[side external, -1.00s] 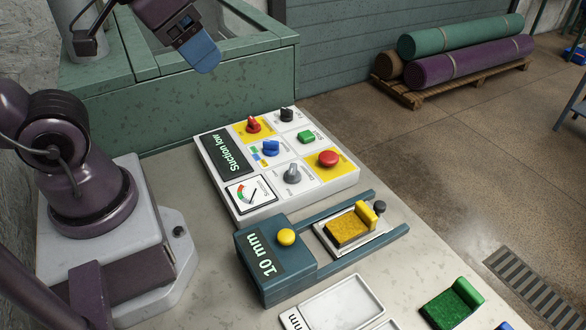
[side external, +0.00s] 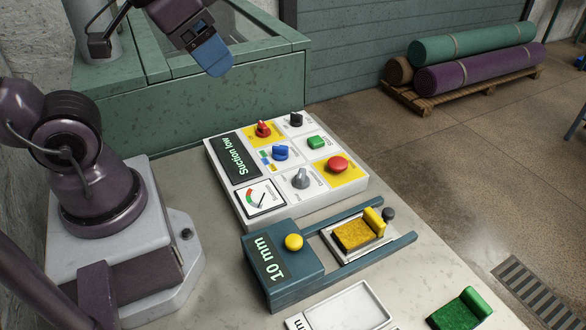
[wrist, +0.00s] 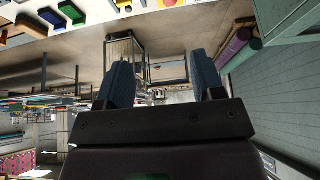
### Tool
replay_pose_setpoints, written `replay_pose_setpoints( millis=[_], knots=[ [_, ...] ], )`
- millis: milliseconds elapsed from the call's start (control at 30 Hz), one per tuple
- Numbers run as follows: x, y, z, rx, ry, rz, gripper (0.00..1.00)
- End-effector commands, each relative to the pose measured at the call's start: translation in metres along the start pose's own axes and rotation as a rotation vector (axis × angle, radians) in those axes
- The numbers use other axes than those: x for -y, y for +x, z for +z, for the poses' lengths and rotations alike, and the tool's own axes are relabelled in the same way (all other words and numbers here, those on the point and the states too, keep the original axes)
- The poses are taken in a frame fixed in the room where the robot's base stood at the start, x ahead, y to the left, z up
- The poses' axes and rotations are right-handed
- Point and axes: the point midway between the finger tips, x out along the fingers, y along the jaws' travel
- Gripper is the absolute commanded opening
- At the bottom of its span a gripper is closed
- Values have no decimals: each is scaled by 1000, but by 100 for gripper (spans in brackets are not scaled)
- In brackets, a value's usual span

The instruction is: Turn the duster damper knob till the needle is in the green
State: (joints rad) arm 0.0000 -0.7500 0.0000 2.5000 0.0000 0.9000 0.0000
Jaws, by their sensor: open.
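The white control panel (side external: 238,212) lies on the table with its "Suction low" display (side external: 238,159). Below the display is a round-scale gauge (side external: 259,198); its thin needle appears to stand outside the green band, though it is small. The panel carries a red knob (side external: 262,130), a black knob (side external: 296,119), a blue knob (side external: 280,153) and a grey knob (side external: 300,179). Their labels are too small to read, so I cannot tell which is the duster damper. My gripper (side external: 213,58) is above and behind the panel, touching nothing. In the wrist view its blue fingers (wrist: 163,84) are apart and empty.
A green button (side external: 316,142) and a red mushroom button (side external: 337,163) sit among the knobs. A teal "10 mm" box (side external: 283,272) with a yellow button and rails stands in front of the panel. A green bin (side external: 150,125) rises behind it. Rolled rugs (side external: 475,68) lie on a pallet.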

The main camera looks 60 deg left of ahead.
Motion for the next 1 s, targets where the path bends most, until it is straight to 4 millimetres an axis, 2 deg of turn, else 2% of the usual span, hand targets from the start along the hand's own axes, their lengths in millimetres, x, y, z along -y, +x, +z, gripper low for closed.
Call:
replay_pose_setpoints(
  millis=[33,100,267,467,800,933,1000],
  knots=[
    [0,0,0,0,0,0,52],
    [0,3,0,14,2,1,43],
    [0,26,1,130,-1,6,43],
    [2,76,-15,322,-95,2,43],
    [13,183,-35,526,-489,-124,43],
    [18,213,-43,524,-663,-185,43],
    [20,216,-54,488,-752,-199,43]
  ],
)
